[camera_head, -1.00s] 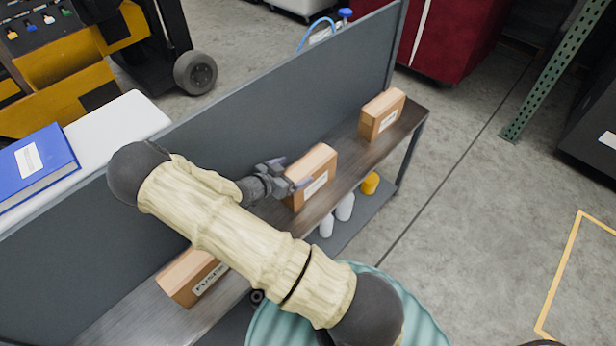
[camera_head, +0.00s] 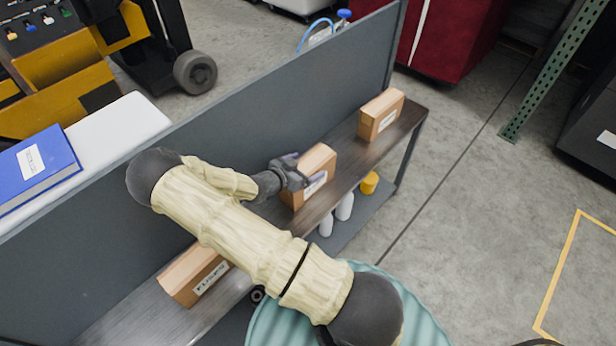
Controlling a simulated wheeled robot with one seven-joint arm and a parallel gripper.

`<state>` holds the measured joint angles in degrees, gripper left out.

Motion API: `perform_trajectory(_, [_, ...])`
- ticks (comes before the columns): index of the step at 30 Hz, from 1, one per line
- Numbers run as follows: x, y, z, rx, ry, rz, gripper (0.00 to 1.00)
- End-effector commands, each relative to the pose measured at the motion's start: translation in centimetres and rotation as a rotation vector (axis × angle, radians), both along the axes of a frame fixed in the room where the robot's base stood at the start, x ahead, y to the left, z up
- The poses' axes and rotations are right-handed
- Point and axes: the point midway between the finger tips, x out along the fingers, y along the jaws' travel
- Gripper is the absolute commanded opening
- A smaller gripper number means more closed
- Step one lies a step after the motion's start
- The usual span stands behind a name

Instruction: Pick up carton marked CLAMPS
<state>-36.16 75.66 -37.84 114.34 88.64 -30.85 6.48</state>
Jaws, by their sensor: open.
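Three brown cartons stand in a row on a dark wooden shelf (camera_head: 262,262). The middle carton (camera_head: 319,160) has a white label that is partly covered by my gripper. The near-left carton (camera_head: 192,275) has a label that I cannot read with certainty, and my arm covers part of it. The far-right carton (camera_head: 381,114) has a label too small to read. I cannot tell which one is marked CLAMPS. My gripper (camera_head: 306,180) is open at the middle carton, with its fingers at the carton's left side and front; I cannot tell whether they touch it.
A grey panel (camera_head: 270,105) rises behind the shelf. White bottles (camera_head: 344,207) and a yellow container (camera_head: 369,183) stand on a lower shelf. A blue binder (camera_head: 35,170) lies on a white surface at left.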

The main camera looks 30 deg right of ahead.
Motion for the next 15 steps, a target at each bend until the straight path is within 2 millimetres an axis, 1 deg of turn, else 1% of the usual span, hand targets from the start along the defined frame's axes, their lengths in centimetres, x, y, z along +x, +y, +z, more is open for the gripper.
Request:
perform_trajectory(9, [-0.01, 0.0, 0.01, 0.0, 0.0, 0.0, 0.89])
perform_trajectory(10, [-0.02, -0.03, 0.01, 0.0, -0.001, -0.001, 0.87])
perform_trajectory(14, [-0.05, -0.12, 0.02, 0.0, 0.0, -0.003, 0.62])
perform_trajectory(15, [-0.06, -0.13, 0.01, 0.0, 0.0, -0.003, 0.54])
